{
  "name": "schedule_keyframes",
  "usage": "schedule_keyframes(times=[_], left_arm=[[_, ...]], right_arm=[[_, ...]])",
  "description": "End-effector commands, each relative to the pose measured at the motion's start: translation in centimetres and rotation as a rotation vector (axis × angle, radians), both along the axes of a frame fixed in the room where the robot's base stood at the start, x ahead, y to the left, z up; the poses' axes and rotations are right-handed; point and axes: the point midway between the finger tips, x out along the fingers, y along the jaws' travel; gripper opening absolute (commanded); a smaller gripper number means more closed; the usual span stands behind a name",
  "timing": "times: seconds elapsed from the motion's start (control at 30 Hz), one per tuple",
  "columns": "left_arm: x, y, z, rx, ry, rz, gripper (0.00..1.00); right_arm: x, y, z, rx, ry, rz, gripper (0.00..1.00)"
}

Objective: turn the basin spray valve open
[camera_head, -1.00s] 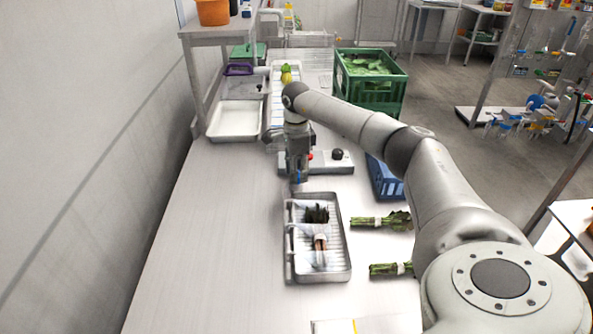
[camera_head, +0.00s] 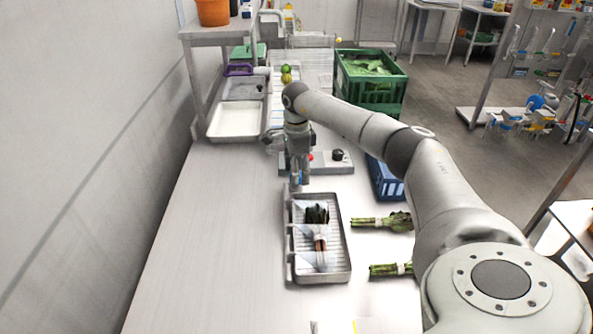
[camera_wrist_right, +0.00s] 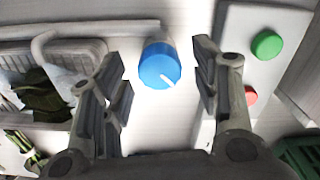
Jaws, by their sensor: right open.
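A blue round knob (camera_wrist_right: 160,65) with a white pointer line stands between the two fingers of my right gripper (camera_wrist_right: 160,92) in the right wrist view. The fingers are apart, one on each side, with gaps to the knob. I cannot tell from the pictures whether this knob is the basin spray valve. In the head view my right gripper (camera_head: 299,184) points down just behind the wire-racked tray; the knob is mostly hidden there. A white basin (camera_head: 236,135) lies to the left, farther back. My left gripper is not in view.
A grey control box (camera_head: 325,167) with a dark knob and red button stands beside the gripper; a green button (camera_wrist_right: 267,44) shows in the wrist view. A metal tray (camera_head: 346,262) holds bundles. Greens (camera_head: 375,222) lie right of it. The left counter is clear.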

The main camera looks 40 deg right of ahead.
Motion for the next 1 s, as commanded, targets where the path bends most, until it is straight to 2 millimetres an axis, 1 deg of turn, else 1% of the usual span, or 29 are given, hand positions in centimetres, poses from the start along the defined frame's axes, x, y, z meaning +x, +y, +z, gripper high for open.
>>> schedule_keyframes(times=[0.17,0.4,0.5,0.6,0.73,1.0], left_arm=[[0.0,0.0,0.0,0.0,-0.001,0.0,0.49],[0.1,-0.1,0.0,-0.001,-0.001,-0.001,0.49],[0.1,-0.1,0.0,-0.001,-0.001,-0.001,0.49],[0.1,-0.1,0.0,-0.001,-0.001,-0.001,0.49],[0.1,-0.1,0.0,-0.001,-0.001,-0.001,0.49],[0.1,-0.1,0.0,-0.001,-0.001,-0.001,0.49]], right_arm=[[0.1,-0.1,2.1,0.0,-0.004,0.0,0.56],[0.1,0.0,7.3,0.0,-0.006,0.0,0.56],[0.1,0.0,9.2,0.0,-0.004,0.0,0.56],[0.1,0.0,10.6,0.0,-0.004,0.0,0.56],[0.1,0.0,11.6,0.0,-0.002,0.0,0.56],[0.0,0.0,11.9,0.0,-0.001,0.0,0.56]])
